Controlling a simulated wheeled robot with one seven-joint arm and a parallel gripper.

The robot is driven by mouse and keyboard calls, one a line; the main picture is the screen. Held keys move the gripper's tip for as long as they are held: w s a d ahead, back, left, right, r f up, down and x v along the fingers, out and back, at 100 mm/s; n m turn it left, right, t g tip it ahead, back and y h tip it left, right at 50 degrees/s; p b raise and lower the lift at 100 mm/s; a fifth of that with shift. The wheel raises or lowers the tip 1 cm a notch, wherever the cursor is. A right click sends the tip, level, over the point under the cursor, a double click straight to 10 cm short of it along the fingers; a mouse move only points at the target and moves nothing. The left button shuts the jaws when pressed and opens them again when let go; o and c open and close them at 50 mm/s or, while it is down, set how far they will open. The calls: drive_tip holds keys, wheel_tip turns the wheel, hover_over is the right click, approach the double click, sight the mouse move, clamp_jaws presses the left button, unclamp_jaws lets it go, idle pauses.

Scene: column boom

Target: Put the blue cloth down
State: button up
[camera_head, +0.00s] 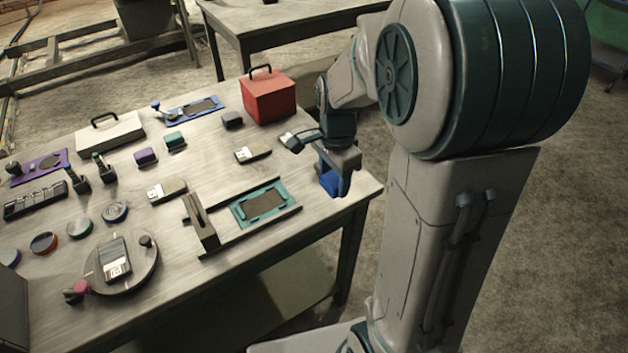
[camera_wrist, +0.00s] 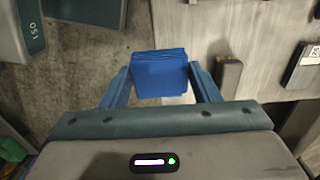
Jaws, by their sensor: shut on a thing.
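The blue cloth (camera_wrist: 160,73) is a folded, layered square between the two fingers of my gripper (camera_wrist: 161,88) in the wrist view. My gripper is shut on it. In the head view the cloth (camera_head: 329,182) shows as a small blue patch under my gripper (camera_head: 338,180), at the right end of the workbench (camera_head: 310,222). I cannot tell whether the cloth touches the bench top. Part of the cloth is hidden by a finger in the head view.
A teal-framed plate (camera_head: 286,193) lies left of my gripper. A red box (camera_head: 268,97) with a black handle stands behind it. A grey-and-white block (camera_head: 252,154) lies between them. The bench's right edge is close to my gripper. Several small items fill the left half.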

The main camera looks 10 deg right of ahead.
drive_tip(key=p, duration=0.1)
hover_over(314, 191)
wheel_tip(314, 191, down, 5)
drive_tip(key=shift+r, duration=0.2)
drive_tip(key=shift+a+f, duration=0.1)
drive_tip(key=shift+f, duration=1.9)
drive_tip(key=shift+f, duration=0.15)
drive_tip(key=o, duration=1)
drive_tip(key=shift+c, duration=0.2)
